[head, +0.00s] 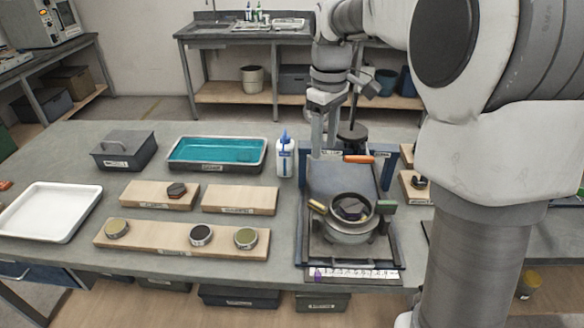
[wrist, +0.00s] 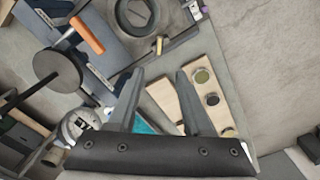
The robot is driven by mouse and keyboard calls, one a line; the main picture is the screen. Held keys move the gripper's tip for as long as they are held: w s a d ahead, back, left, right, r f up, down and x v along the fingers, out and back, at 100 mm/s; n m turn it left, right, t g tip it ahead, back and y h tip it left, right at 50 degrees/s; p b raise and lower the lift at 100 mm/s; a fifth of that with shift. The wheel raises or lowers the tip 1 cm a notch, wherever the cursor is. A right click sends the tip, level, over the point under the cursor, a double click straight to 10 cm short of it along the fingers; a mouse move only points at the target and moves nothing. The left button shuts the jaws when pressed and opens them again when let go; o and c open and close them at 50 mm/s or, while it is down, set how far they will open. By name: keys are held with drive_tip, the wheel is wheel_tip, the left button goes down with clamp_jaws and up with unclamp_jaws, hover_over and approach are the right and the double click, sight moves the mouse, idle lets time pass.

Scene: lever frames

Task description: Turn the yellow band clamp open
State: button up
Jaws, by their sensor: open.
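A round metal fixture (head: 347,228) with a dark piece inside stands on the board at right of centre. A small yellow handle (head: 317,207), which looks like the yellow band clamp's lever, sticks out at its left; it shows in the wrist view (wrist: 159,45) beside the ring (wrist: 137,14). A green handle (head: 387,204) is at the ring's right. My gripper (head: 321,150) hangs over the back of the board, behind and apart from the yellow handle. In the wrist view its fingers (wrist: 160,95) are spread with nothing between them.
An orange handle (head: 358,159) lies near my gripper, in front of a dark round disc (head: 352,133). A white bottle (head: 285,155) and a teal tray (head: 217,154) stand to the left. Wooden boards (head: 180,240) with round pieces lie front left. A printed strip (head: 352,275) edges the front.

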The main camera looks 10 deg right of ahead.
sight(317, 204)
drive_tip(key=f, duration=0.6)
drive_tip(key=f+b, duration=0.1)
drive_tip(key=f, duration=0.5)
drive_tip(key=f+b, duration=0.1)
drive_tip(key=f, duration=0.4)
drive_tip(key=shift+w+a+f, duration=0.1)
drive_tip(key=shift+w+f, duration=0.25)
drive_tip(key=shift+f, duration=0.05)
clamp_jaws()
